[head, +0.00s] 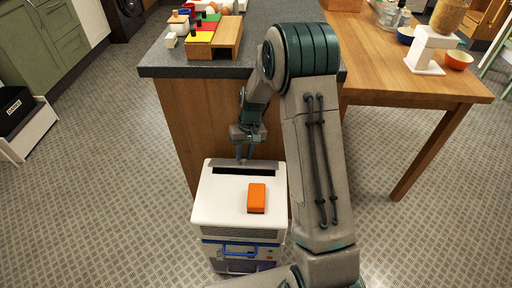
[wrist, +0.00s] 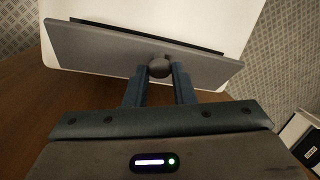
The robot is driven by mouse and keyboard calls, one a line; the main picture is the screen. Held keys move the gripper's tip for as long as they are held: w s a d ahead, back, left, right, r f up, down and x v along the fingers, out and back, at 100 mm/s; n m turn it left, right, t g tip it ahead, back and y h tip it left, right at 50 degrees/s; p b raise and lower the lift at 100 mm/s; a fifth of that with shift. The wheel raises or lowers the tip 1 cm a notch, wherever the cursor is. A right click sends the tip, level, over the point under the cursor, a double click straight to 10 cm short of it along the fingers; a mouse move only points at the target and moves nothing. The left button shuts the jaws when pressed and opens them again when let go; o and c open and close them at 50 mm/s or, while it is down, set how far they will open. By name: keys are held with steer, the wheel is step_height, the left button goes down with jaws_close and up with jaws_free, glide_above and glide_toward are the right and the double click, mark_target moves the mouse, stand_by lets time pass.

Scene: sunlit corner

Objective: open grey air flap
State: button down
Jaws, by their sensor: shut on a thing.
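The grey air flap (wrist: 100,52) is a flat grey panel at the edge of the white top of a box-shaped appliance (head: 217,205). In the wrist view it stands raised, with part of a dark slot visible beyond it. In the head view the flap (head: 222,163) lies behind the dark slot (head: 245,172). My gripper (wrist: 159,70) is shut on the round dark knob (wrist: 159,64) of the flap, one finger on each side. My gripper also shows in the head view (head: 244,155), above the back edge of the appliance.
An orange block (head: 257,198) lies on the appliance's white top. A blue handle (head: 238,250) is on its front. A counter (head: 180,110) with a grey top stands close behind, and a wooden table (head: 400,85) is at the right. Patterned floor (head: 130,190) is clear at left.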

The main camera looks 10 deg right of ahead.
steer(key=shift+w, duration=0.15)
stand_by(0.3)
steer(key=c, duration=1.2)
jaws_free()
steer(key=shift+c, duration=0.2)
steer(key=p+v, duration=0.2)
steer(key=v, duration=1.2)
steer(key=shift+w+p, duration=0.15)
steer(key=shift+p, duration=0.15)
steer(key=shift+d+f, duration=0.1)
steer(key=shift+d, duration=0.05)
